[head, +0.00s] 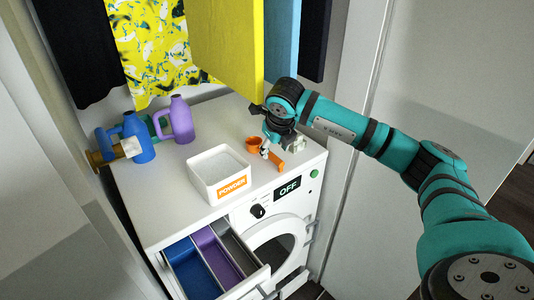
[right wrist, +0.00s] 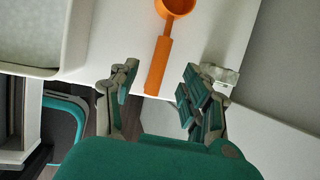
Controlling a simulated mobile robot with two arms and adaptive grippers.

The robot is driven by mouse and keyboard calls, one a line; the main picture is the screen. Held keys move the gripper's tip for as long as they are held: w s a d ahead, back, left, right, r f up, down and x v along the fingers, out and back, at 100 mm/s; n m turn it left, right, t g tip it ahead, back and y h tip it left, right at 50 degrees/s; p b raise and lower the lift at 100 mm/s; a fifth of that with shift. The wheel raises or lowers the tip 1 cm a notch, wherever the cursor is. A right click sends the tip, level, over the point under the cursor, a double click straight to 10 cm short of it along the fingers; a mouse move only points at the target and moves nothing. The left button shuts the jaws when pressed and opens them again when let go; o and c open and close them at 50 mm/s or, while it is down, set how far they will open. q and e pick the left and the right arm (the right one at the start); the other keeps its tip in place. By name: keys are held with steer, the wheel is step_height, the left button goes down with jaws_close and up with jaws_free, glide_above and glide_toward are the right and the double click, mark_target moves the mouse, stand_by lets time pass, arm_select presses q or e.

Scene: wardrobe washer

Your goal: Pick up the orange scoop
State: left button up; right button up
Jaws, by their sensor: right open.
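The orange scoop lies on the white washer top, its round bowl (head: 253,144) toward the back and its handle (head: 278,165) toward the front edge. In the right wrist view the scoop handle (right wrist: 159,65) points down between my fingers. My right gripper (head: 273,148) is just above the scoop in the head view and hides its middle. In the right wrist view my right gripper (right wrist: 160,87) is open, one finger on each side of the handle end, with gaps on both sides. I do not see my left gripper.
A white powder box (head: 219,187) stands left of the scoop. A blue jug (head: 137,138) and a purple jug (head: 179,120) stand at the back left. Yellow cloth (head: 228,45) hangs behind. The detergent drawer (head: 213,259) is pulled out in front.

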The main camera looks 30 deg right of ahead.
mark_target(272, 155)
steer(key=b+x, duration=0.2)
steer(key=x, duration=0.2)
steer(key=shift+f+b, duration=0.35)
steer(key=shift+f, duration=0.05)
steer(key=shift+w+f, duration=0.15)
steer(key=shift+w, duration=0.05)
steer(key=shift+c, duration=0.8)
jaws_close()
